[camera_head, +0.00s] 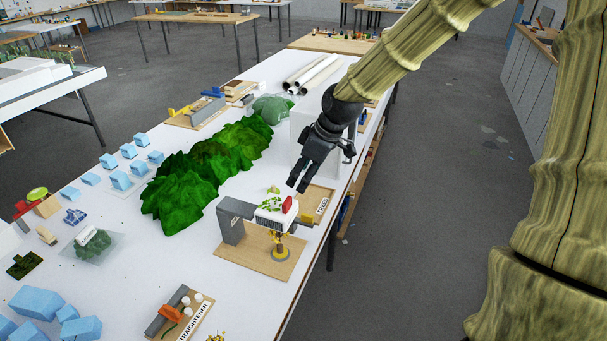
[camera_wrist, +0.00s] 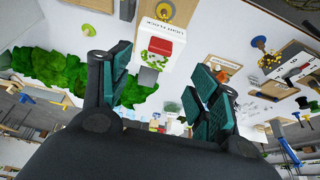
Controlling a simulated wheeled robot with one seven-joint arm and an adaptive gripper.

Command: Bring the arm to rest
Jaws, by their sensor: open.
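My gripper (camera_head: 297,185) hangs above the right side of the white table, its fingers pointing down and a little left. In the wrist view my gripper (camera_wrist: 165,88) shows its two green-padded fingers wide apart, with nothing between them. A white box with a red patch and green marks (camera_head: 277,208) stands below the fingertips on a grey and yellow stand. The box also shows in the wrist view (camera_wrist: 160,47). The fingers look apart from it. My arm reaches in from the top right.
Green model hills (camera_head: 215,165) run along the table left of my gripper. A white block (camera_head: 304,122) stands behind it. A wooden tray (camera_head: 318,212) lies to the right. Pale blue blocks (camera_head: 122,180) stand at the left. Open floor (camera_head: 430,200) lies right of the table.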

